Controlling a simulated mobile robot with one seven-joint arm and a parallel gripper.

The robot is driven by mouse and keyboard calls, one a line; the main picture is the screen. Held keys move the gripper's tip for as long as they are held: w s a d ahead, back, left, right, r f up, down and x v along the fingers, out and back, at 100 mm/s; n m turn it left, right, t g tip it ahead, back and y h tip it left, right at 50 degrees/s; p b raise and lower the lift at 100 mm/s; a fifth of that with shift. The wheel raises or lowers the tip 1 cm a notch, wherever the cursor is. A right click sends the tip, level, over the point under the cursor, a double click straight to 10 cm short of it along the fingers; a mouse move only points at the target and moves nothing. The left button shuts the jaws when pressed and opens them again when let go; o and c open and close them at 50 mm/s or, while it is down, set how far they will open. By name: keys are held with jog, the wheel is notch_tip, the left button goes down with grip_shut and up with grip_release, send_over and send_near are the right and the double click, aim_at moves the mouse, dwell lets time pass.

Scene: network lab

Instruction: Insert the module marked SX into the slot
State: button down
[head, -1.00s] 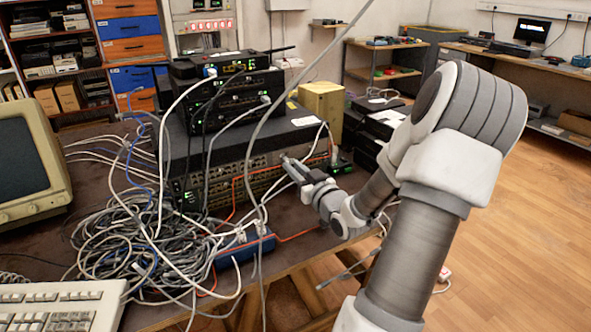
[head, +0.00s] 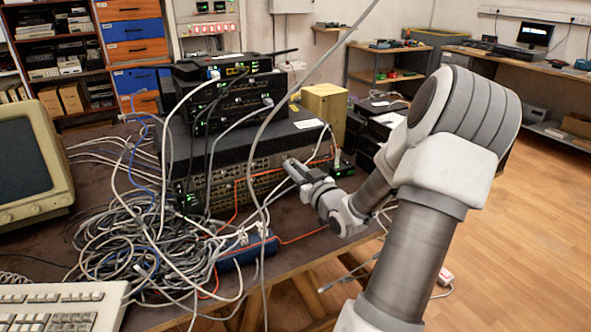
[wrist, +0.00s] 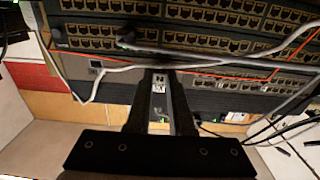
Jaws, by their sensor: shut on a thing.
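My gripper (wrist: 160,78) is shut on a small silver module (wrist: 159,105) with a black-and-white label. The label is too small to read. The module lies between the two dark fingers and its front end points at the lower switch (wrist: 120,91). In the head view, my gripper (head: 290,166) is at the right part of the stacked rack switches (head: 225,178), close to their front face. The fingertips and the slot in front of them are hard to make out, and I cannot tell whether the module touches the slot.
A grey cable (wrist: 200,68) and an orange cable (wrist: 245,75) cross the switch face close to my fingers. A large cable tangle (head: 120,235) lies on the table at left. A yellowish box (head: 325,105) stands behind the switches. Open floor (head: 530,220) is at right.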

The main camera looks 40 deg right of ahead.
jog(key=shift+w, duration=0.2)
jog(key=c, duration=0.7)
grip_release()
jog(key=shift+s, duration=0.1)
jog(key=p+v, duration=0.4)
jog(key=v, duration=1.3)
jog(key=shift+s+r, duration=0.1)
